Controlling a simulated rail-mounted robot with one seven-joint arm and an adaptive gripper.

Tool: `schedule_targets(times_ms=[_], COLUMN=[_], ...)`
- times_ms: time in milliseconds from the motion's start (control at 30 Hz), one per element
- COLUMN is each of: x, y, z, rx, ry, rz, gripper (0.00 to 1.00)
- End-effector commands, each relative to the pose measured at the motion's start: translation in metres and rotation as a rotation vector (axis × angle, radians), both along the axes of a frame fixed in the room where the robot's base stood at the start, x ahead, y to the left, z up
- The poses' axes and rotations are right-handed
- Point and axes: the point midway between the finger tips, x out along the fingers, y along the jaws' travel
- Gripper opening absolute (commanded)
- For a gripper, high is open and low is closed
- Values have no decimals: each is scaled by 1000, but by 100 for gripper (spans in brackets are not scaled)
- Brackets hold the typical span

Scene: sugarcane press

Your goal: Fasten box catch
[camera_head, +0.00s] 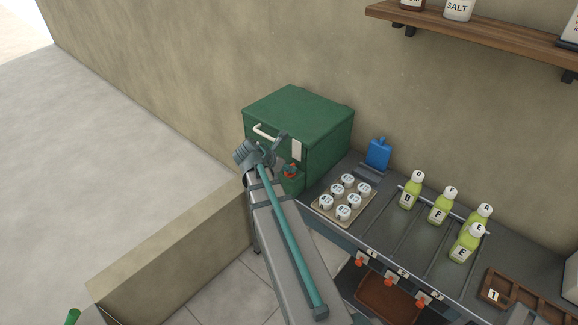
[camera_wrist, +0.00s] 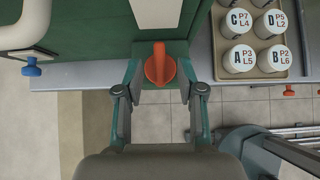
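A green box (camera_head: 315,122) stands at the left end of the counter. Its front has a white bar handle (camera_head: 265,132), a white catch plate (camera_head: 297,150) and, below the plate, an orange-red turn knob (camera_head: 290,171). In the wrist view the knob (camera_wrist: 160,66) sits on a green block, just beneath the white plate (camera_wrist: 156,12). My gripper (camera_wrist: 160,80) is open, with one finger on each side of the knob. I see gaps between the fingers and the knob. In the head view my arm and wrist partly cover the box front.
A tray (camera_head: 318,200) of several labelled white-lidded jars sits right of the box. A blue container (camera_head: 378,153) and several yellow-green bottles (camera_head: 438,206) stand further right. A low wall (camera_head: 170,255) is at left. A blue knob (camera_wrist: 32,68) shows at the wrist view's left.

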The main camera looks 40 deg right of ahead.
Motion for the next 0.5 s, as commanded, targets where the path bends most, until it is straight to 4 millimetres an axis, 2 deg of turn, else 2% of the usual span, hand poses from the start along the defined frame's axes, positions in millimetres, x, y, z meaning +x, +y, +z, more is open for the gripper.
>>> schedule_targets(times_ms=[200, 500], x=[3, 3], y=[-15, -18], z=[-15, -18], rx=[0, 0], ry=[1, -1], rz=[-1, 0], gripper=[39, 39])
